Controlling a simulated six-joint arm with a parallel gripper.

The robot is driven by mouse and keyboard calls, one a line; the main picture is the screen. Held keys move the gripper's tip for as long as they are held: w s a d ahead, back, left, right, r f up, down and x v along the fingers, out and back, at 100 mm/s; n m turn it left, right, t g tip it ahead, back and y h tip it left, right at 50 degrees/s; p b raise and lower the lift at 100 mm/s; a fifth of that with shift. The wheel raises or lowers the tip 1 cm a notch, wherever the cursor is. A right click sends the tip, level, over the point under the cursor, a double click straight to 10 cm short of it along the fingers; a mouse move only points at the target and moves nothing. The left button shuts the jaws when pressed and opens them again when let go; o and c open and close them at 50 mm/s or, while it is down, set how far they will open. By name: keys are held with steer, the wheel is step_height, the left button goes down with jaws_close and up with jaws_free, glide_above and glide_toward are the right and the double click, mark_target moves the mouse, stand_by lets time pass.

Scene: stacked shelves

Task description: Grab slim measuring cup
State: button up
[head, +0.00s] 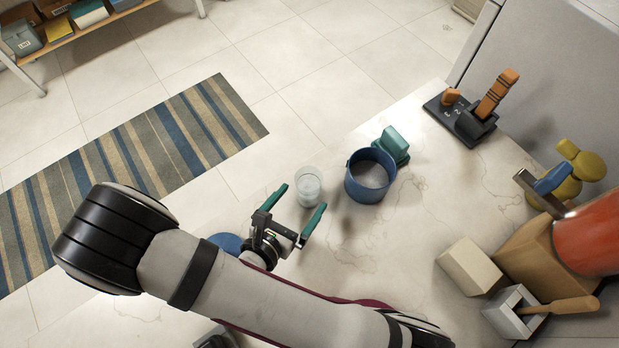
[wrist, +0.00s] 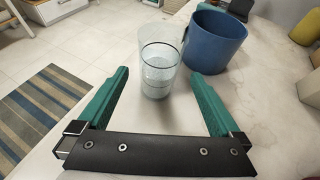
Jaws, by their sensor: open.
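The slim measuring cup looks to be the clear, narrow cup (head: 309,187) standing upright on the pale marble counter, left of a blue pot. In the wrist view the clear cup (wrist: 158,62) stands just beyond and between the green fingers. My gripper (head: 303,196) is open and empty, with its two green fingers pointing at the cup from the near side. In the wrist view my gripper (wrist: 164,80) has a finger on each side of the view, spread wider than the cup. I cannot tell whether the fingertips reach past the cup's near side.
The blue pot (head: 370,176) stands close right of the cup, also in the wrist view (wrist: 213,42). A teal object (head: 391,145) is behind it. A black stand with orange parts (head: 470,118) is at the back right. A blue round object (head: 228,242) lies beside my wrist.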

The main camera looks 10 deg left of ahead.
mark_target(313, 182)
steer(key=x, duration=0.7)
steer(key=shift+w+r, duration=0.15)
steer(key=shift+w, duration=0.2)
jaws_close()
